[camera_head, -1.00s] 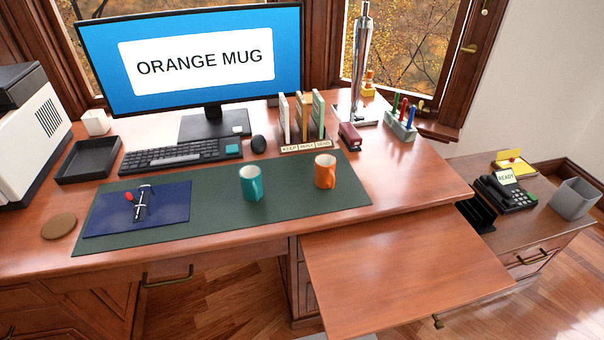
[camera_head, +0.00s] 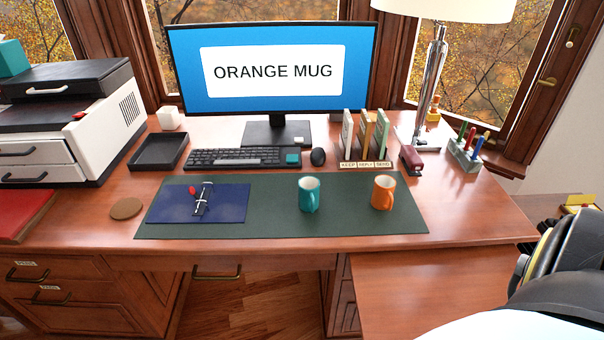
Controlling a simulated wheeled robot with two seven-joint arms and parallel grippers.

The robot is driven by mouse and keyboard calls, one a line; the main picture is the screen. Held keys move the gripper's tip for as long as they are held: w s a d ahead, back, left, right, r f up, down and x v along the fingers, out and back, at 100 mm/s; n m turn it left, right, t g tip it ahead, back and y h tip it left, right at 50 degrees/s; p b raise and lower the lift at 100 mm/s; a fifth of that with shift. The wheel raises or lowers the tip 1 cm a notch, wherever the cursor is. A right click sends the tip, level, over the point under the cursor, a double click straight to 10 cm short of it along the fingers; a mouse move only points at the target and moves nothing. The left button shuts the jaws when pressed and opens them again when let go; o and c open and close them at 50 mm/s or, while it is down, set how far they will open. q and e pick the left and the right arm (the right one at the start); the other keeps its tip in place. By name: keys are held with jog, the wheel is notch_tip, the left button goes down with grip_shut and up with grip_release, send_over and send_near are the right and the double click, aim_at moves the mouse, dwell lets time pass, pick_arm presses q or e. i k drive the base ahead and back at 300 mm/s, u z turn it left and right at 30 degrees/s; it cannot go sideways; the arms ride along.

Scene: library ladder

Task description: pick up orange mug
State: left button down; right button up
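The orange mug (camera_head: 383,192) stands upright on the right part of the dark green desk mat (camera_head: 270,222), its handle toward the front right. A teal mug (camera_head: 309,194) stands upright to its left, apart from it. The monitor (camera_head: 270,70) shows the words ORANGE MUG. A black and white part of my own body, likely my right arm, fills the lower right corner, well apart from the mugs. Neither of my grippers shows in the view.
A blue folder (camera_head: 228,205) lies on the mat's left. A lamp (camera_head: 433,85) stands at the back right.

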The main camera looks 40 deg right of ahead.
aim_at(384, 185)
jog(key=u, duration=1.25)
jog(key=k, duration=1.05)
jog(key=z, duration=1.95)
